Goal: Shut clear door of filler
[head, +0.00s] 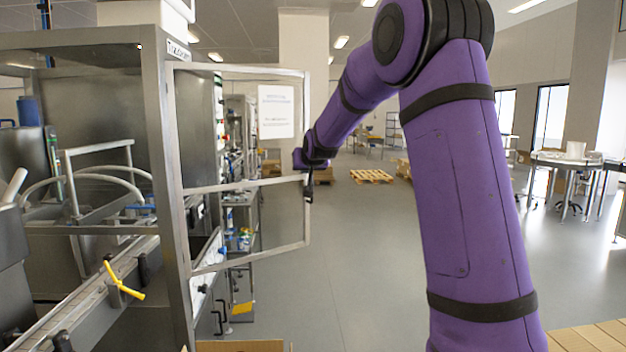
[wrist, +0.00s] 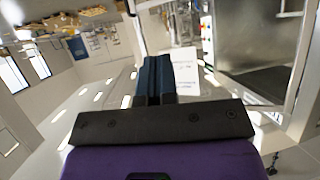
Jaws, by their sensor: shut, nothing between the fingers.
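The filler (head: 165,200) is the steel-framed machine at the left of the head view. Its clear door (head: 245,187) has a metal frame with a middle bar and stands swung open, out to the right of the machine. My gripper (head: 309,192) is at the door's free outer edge, by the end of the middle bar. I cannot tell whether it touches the frame. In the wrist view my gripper (wrist: 157,62) shows two dark blue fingers closed together with nothing between them. A white sheet with print (wrist: 186,70) is just behind the fingers there.
A yellow-handled lever (head: 122,283) sticks out at the machine's conveyor. Wooden pallets (head: 371,176) lie on the floor farther back. A steel table (head: 575,162) stands at the right. A cardboard box (head: 240,346) is at the bottom edge.

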